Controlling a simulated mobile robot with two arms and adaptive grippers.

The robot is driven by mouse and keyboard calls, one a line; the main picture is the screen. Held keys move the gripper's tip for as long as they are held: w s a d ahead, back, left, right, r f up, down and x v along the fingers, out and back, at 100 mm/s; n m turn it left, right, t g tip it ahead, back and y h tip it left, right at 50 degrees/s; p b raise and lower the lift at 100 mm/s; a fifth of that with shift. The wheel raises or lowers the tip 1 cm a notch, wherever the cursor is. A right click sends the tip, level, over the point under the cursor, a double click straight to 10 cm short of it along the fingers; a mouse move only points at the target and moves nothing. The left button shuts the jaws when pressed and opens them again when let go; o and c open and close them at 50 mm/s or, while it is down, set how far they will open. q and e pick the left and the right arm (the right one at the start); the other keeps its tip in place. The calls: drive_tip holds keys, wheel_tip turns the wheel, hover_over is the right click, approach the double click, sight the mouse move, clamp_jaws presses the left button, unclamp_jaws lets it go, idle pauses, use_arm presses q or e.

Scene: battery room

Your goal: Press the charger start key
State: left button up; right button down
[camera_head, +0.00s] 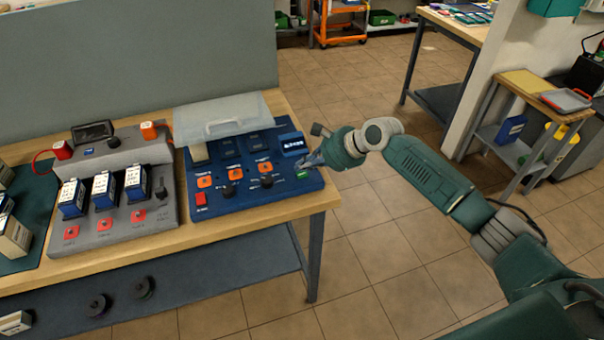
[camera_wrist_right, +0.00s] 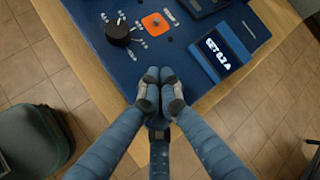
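The blue charger (camera_head: 240,196) stands on the wooden bench, with a clear lid (camera_head: 222,118) raised at its back. Its green key (camera_head: 302,174) is at the front right corner and its red key (camera_head: 200,198) at the front left. My right gripper (camera_head: 306,164) is just above the green key; I cannot tell whether it touches. In the right wrist view the fingertips of my right gripper (camera_wrist_right: 161,92) are together with nothing between them, over the charger's edge. The green key does not show there, likely hidden by the fingers. My left gripper is not in view.
The charger has black knobs (camera_wrist_right: 118,31), orange buttons (camera_wrist_right: 156,24) and a lit display (camera_wrist_right: 221,52). A grey unit (camera_head: 120,205) with several batteries stands left of it on the bench (camera_head: 240,227). Tiled floor to the right is free.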

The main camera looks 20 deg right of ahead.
sight(304, 175)
drive_tip(key=shift+f, duration=0.15)
drive_tip(key=shift+f+p, duration=0.15)
drive_tip(key=shift+p, duration=0.15)
drive_tip(key=shift+f, duration=0.15)
drive_tip(key=shift+f, duration=0.35)
idle(0.8)
drive_tip(key=shift+r, duration=0.1)
drive_tip(key=shift+s+r+p, duration=0.1)
drive_tip(key=shift+r+p, duration=0.6)
drive_tip(key=shift+p, duration=0.55)
wheel_tip(304, 175, up, 5)
drive_tip(key=p, duration=0.6)
